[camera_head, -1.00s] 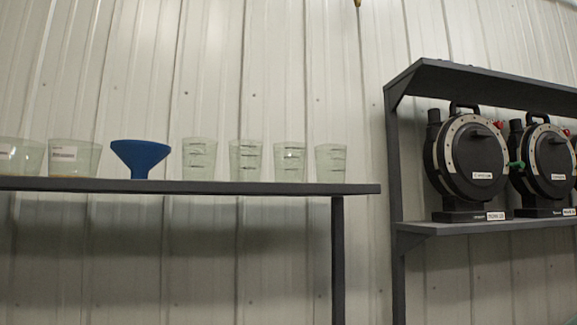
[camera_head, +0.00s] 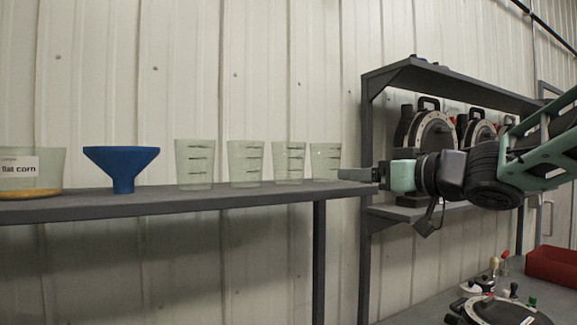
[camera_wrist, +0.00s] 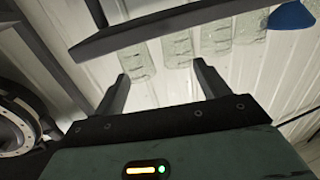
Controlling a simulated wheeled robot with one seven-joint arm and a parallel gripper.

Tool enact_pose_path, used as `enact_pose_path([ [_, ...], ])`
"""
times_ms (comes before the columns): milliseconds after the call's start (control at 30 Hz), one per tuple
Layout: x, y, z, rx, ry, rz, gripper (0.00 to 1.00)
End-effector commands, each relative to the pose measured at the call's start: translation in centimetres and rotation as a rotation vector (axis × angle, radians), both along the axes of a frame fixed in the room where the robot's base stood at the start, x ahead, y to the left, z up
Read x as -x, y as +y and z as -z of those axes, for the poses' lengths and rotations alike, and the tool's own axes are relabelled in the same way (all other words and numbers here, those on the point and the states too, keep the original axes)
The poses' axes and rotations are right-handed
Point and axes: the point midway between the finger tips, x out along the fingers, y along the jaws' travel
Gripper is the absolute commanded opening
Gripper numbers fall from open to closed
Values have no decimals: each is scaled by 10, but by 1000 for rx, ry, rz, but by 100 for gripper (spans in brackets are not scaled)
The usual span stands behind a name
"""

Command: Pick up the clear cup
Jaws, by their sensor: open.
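Several clear cups with dark measuring lines stand upright in a row on a grey shelf (camera_head: 160,204). The rightmost clear cup (camera_head: 325,160) is near the shelf's right end; left of it are another clear cup (camera_head: 289,161), a third (camera_head: 245,162) and a taller one (camera_head: 195,163). My gripper (camera_head: 345,174) reaches in from the right, its tips close to the rightmost cup in the picture; I cannot tell the gap. In the wrist view my gripper (camera_wrist: 160,69) is open, with nothing seen between its fingers, and the cups show beyond the shelf edge.
A blue funnel (camera_head: 122,168) and a container labelled corn (camera_head: 50,168) stand farther left on the shelf. A dark rack (camera_head: 450,78) with round black meters (camera_head: 433,133) is behind my arm. A red bin (camera_head: 552,265) sits on a lower bench at right.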

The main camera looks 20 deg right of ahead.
Motion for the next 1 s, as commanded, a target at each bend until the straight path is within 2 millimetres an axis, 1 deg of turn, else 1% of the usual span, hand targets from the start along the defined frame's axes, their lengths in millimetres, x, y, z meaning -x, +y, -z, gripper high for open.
enact_pose_path([
  [33,5,4,-9,-2,-18,-34,74],
  [100,9,9,-16,-3,-29,-70,74],
  [200,5,16,-20,-5,-32,-93,74],
  [267,-3,21,-20,-6,-30,-96,74],
  [600,-65,56,-21,-6,-29,-94,74],
  [700,-79,65,-21,-6,-30,-94,74],
  [800,-88,70,-20,-5,-32,-93,74],
  [900,-93,73,-20,-5,-31,-92,74],
  [1000,-99,76,-23,-5,-32,-92,74],
])
